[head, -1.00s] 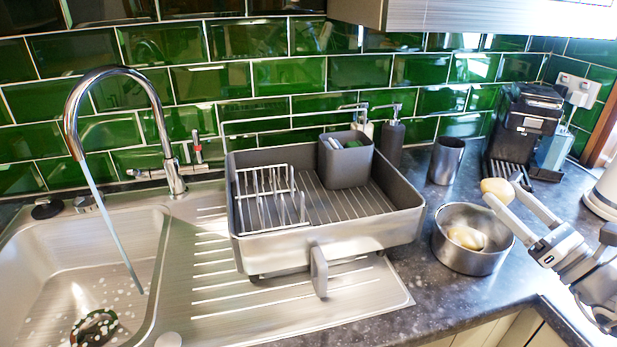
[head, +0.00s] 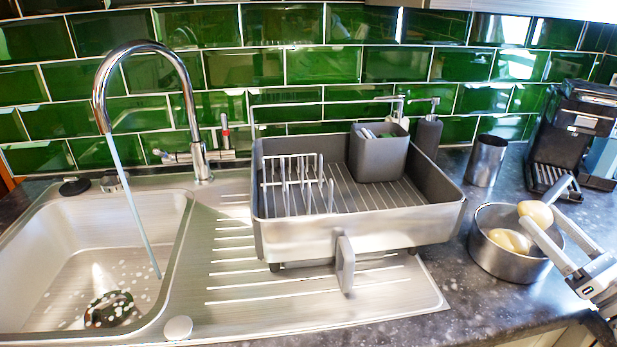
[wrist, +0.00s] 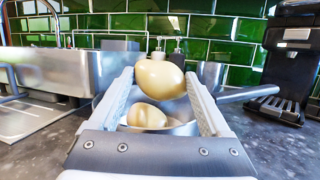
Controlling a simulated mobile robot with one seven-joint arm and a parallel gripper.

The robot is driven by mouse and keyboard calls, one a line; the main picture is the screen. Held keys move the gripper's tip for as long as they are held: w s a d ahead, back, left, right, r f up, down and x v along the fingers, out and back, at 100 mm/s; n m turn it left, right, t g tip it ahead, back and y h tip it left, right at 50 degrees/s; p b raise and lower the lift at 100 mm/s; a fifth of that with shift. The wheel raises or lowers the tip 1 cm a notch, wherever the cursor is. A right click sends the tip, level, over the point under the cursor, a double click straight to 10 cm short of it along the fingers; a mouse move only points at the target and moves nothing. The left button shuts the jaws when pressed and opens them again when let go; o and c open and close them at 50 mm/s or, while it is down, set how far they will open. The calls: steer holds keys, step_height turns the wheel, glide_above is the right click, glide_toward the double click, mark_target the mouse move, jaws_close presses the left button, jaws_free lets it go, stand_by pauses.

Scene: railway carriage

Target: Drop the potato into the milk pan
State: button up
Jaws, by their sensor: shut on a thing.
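My gripper (head: 547,211) is shut on a pale yellow-brown potato (head: 537,212), held above the pan at the right of the head view. The potato also shows between the fingertips in the wrist view (wrist: 160,77). The milk pan (head: 507,266) is a round grey metal pot on the dark worktop. A second pale, potato-like thing (head: 510,241) lies inside it and shows below the held potato in the wrist view (wrist: 147,115).
A grey dish rack (head: 400,232) with a utensil cup (head: 378,155) stands left of the pan on the draining board. A metal cup (head: 487,160) and a black coffee machine (head: 570,130) stand behind the pan. The sink (head: 90,250) is at the left.

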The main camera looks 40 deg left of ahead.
steer(key=o, duration=1.3)
steer(key=shift+c, duration=0.2)
steer(key=shift+r, duration=0.1)
steer(key=s+d+r+p, duration=0.4)
steer(key=d+r, duration=0.6)
steer(key=d, duration=0.1)
steer(key=shift+s+r+p, duration=0.15)
steer(key=shift+r+p, duration=0.25)
steer(key=shift+a, duration=0.15)
